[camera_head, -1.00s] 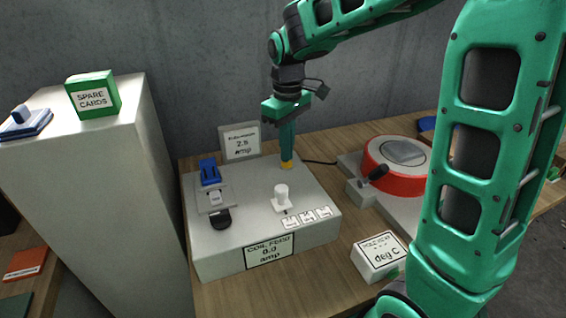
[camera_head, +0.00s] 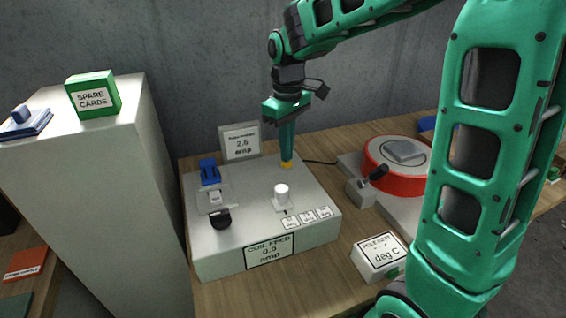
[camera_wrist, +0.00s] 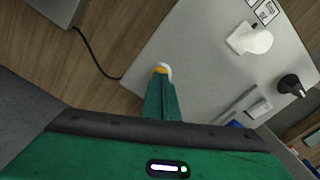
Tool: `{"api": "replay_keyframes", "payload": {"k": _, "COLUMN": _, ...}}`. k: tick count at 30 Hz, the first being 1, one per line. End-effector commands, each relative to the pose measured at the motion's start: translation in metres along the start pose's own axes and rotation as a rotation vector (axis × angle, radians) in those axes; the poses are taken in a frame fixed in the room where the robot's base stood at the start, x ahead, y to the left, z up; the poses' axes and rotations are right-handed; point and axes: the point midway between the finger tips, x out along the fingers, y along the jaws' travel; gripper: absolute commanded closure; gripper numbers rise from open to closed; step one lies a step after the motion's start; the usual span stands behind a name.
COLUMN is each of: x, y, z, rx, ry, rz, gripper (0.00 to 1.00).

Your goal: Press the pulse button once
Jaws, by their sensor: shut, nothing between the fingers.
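My gripper (camera_head: 287,160) is shut, with nothing held, and points straight down at the back right of a pale grey control box (camera_head: 235,238). A small yellow piece with a white rim (camera_wrist: 166,68) shows right at the fingertips in the wrist view. It seems to be the pulse button, but no label on it can be read. The fingers hide most of it, and I cannot tell whether they touch it or press it.
A white knob (camera_head: 281,194), several small labels, a black knob (camera_head: 220,218) and a blue part (camera_head: 209,172) are on the box. A sign (camera_head: 241,142) stands behind. At right are a red-ringed round unit (camera_head: 400,182), a black-handled lever (camera_head: 374,176) and a deg C display (camera_head: 380,254).

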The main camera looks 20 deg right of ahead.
Motion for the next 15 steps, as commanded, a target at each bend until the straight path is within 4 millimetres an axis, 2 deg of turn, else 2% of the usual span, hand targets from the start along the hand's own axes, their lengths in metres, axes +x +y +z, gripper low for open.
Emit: {"api": "replay_keyframes", "payload": {"k": 15, "x": 0.0038, "y": 0.0001, "z": 0.0002, "rx": 0.000, "ry": -0.001, "rz": 0.000, "gripper": 1.00}}
